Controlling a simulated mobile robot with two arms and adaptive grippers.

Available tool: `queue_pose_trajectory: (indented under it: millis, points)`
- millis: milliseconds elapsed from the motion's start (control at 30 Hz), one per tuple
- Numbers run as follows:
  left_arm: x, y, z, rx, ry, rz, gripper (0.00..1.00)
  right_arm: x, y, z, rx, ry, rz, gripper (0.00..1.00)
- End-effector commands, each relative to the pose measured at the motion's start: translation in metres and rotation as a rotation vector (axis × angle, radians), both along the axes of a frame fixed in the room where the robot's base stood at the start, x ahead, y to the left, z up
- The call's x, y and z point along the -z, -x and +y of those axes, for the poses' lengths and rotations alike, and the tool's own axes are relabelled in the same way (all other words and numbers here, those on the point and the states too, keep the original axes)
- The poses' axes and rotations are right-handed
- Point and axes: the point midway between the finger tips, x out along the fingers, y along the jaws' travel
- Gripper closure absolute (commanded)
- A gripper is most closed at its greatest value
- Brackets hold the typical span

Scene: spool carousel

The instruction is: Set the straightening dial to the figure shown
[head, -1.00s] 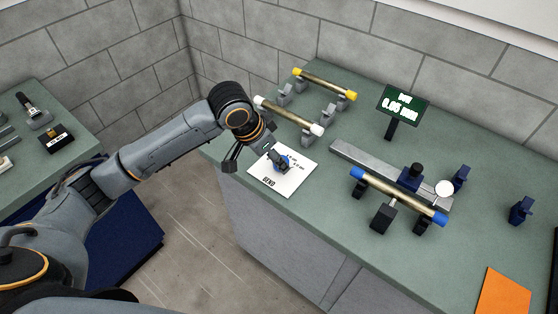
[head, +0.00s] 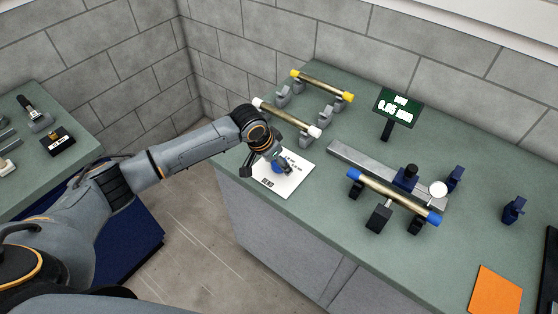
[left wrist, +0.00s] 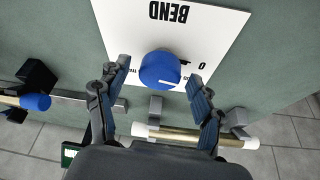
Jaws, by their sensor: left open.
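The blue dial (left wrist: 160,70), a round knob with a white pointer line, stands on a white card (head: 291,183) printed BEND. In the left wrist view the pointer lies towards the right, near a small black mark and a "0". My left gripper (left wrist: 158,76) is open, its fingers on either side of the dial with gaps visible; I cannot tell whether the tips are down at knob height. In the head view the gripper partly hides the dial (head: 278,168). A green display (head: 398,106) seems to read 0.05 mm. My right gripper is not in view.
A white-ended rod (head: 286,117) and a yellow-ended rod (head: 322,85) rest on grey supports behind the card. A blue-ended rod (head: 394,195) lies on a fixture by a round white gauge (head: 438,189). An orange sheet (head: 495,292) lies front right.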

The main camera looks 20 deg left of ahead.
Motion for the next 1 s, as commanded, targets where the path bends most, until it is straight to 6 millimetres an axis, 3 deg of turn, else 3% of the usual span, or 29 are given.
queue_pose_trajectory:
  millis: [200, 467, 733, 1000]
  points:
    - [0.013, -0.004, -0.003, 0.000, 0.000, 0.000, 0.33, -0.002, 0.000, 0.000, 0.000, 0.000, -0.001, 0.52]
    - [0.014, -0.005, -0.003, 0.001, 0.000, -0.001, 0.33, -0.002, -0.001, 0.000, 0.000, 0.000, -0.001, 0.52]
    - [0.014, -0.005, -0.003, 0.000, 0.001, -0.001, 0.86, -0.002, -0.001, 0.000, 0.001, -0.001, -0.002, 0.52]
    - [0.014, -0.005, -0.003, 0.022, 0.000, -0.001, 0.87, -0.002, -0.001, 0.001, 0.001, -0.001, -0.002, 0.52]
